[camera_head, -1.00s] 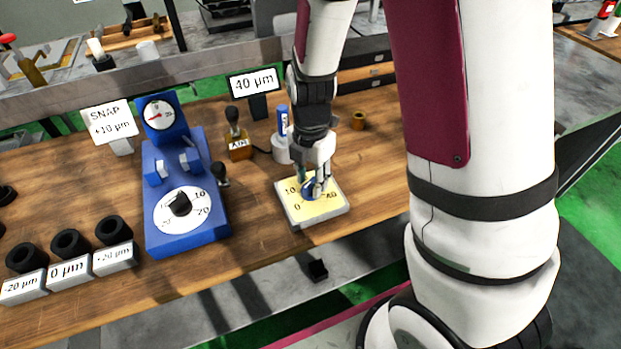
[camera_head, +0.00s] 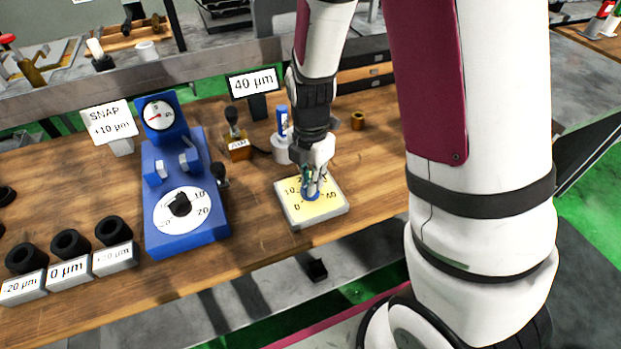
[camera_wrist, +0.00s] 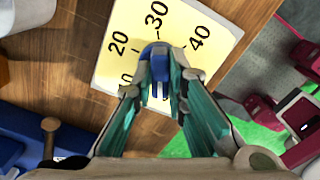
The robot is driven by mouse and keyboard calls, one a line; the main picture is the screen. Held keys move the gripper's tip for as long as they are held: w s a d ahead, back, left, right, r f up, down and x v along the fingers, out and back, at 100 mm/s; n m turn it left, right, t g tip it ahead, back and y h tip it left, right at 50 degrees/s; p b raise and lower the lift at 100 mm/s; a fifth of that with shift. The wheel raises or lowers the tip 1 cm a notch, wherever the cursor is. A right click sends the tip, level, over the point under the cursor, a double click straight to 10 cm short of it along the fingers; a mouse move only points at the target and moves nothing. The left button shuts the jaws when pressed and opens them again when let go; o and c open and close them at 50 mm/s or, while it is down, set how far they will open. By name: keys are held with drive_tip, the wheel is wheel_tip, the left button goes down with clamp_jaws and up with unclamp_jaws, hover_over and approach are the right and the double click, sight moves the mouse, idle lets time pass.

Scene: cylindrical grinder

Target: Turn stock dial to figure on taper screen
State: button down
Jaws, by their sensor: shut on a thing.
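The taper screen (camera_head: 253,84) stands at the back of the bench and reads 40 µm. The stock dial is a yellow plate (camera_head: 328,209) on a pale block, with figures around a blue knob (camera_head: 312,195). In the wrist view the plate (camera_wrist: 118,72) shows 20, 30 and 40, with another figure partly hidden. My gripper (camera_head: 311,188) points down over the dial. In the wrist view its teal fingers (camera_wrist: 165,85) are shut on the blue knob (camera_wrist: 153,52). The figure the knob points at cannot be told clearly.
Left of the dial is a blue gauge stand (camera_head: 182,240) with its own white dial (camera_head: 160,214). A SNAP sign (camera_head: 108,122) stands behind it. A small brass ring (camera_head: 358,120) lies behind the dial.

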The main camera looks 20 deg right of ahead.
drive_tip(key=m, duration=0.5)
drive_tip(key=shift+m+p, duration=0.3)
drive_tip(key=shift+m, duration=0.1)
drive_tip(key=m+p, duration=0.1)
drive_tip(key=m, duration=0.5)
drive_tip(key=m+p, duration=0.1)
drive_tip(key=m, duration=0.5)
drive_tip(key=shift+m, duration=0.4)
drive_tip(key=m+p, duration=0.1)
drive_tip(key=m, duration=0.4)
drive_tip(key=m+p, duration=0.2)
drive_tip(key=m, duration=0.4)
drive_tip(key=shift+a+m, duration=0.1)
drive_tip(key=shift+m, duration=0.2)
drive_tip(key=m+p, duration=0.1)
drive_tip(key=m, duration=0.5)
drive_tip(key=shift+p, duration=0.4)
drive_tip(key=m+p, duration=0.1)
drive_tip(key=m, duration=0.4)
drive_tip(key=shift+m, duration=0.4)
drive_tip(key=shift+m+p, duration=0.45)
drive_tip(key=shift+m, duration=2.15)
